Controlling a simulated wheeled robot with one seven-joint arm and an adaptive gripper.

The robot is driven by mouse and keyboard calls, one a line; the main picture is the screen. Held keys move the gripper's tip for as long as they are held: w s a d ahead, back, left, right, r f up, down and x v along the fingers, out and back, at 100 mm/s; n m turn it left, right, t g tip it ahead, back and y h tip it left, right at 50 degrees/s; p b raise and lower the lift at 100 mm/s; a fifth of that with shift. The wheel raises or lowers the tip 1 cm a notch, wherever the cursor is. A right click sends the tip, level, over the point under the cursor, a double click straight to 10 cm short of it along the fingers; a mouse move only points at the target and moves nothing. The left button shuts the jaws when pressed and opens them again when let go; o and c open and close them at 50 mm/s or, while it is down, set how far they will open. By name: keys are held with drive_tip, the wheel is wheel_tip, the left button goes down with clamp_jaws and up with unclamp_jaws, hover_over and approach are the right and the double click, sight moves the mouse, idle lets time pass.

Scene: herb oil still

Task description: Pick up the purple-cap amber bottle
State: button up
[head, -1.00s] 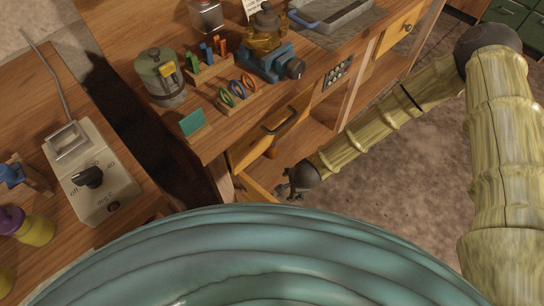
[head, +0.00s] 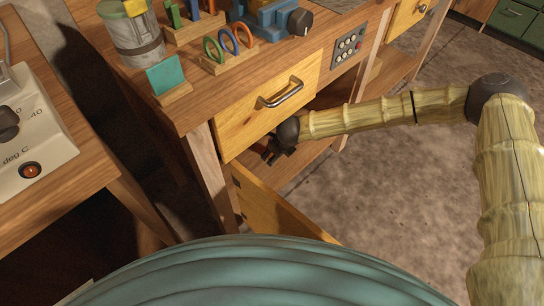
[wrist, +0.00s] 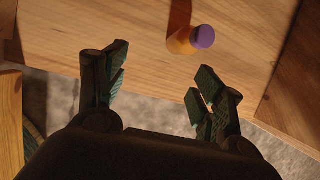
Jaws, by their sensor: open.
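The amber bottle (wrist: 181,44) with a purple cap (wrist: 203,37) shows at the top of the wrist view, on a wooden shelf board (wrist: 110,40). I cannot tell for sure whether it stands or lies; its cap points to the right. My gripper (wrist: 158,72) is open and empty, its fingers spread short of the bottle and apart from it. The bottle appears beyond the fingertips, nearer the right finger. In the head view my gripper (head: 270,152) is at the cabinet opening below a yellow drawer (head: 265,104); I cannot make out the bottle there.
An open yellow cabinet door (head: 272,208) stands low in front of the opening. Wooden side panels flank the shelf in the wrist view. The worktop above holds a metal canister (head: 135,38), a ring rack (head: 230,50) and a teal card (head: 169,76). Floor is clear at right.

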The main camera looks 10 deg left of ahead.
drive_tip(key=shift+w+a+f+m+b, duration=0.3)
drive_tip(key=shift+w+f+m+b, duration=0.25)
drive_tip(key=shift+w+f+b, duration=0.75)
drive_tip(key=shift+w+a+f+m+b, duration=0.35)
drive_tip(key=shift+w+f+m+b, duration=0.25)
drive_tip(key=shift+w+f+b, duration=0.7)
drive_tip(key=shift+w+a+f+m+b, duration=0.3)
drive_tip(key=shift+w+f+m+b, duration=0.25)
drive_tip(key=shift+w+f+b, duration=0.7)
drive_tip(key=x, duration=0.1)
drive_tip(key=b+x, duration=0.2)
drive_tip(key=shift+s+a+f, duration=0.1)
drive_tip(key=shift+s+f, duration=0.05)
drive_tip(key=shift+s, duration=0.1)
drive_tip(key=shift+w+a+f+b, duration=0.1)
drive_tip(key=shift+w+f+b, duration=0.2)
drive_tip(key=shift+b, duration=0.1)
drive_tip(key=shift+s, duration=0.1)
drive_tip(key=c, duration=1.2)
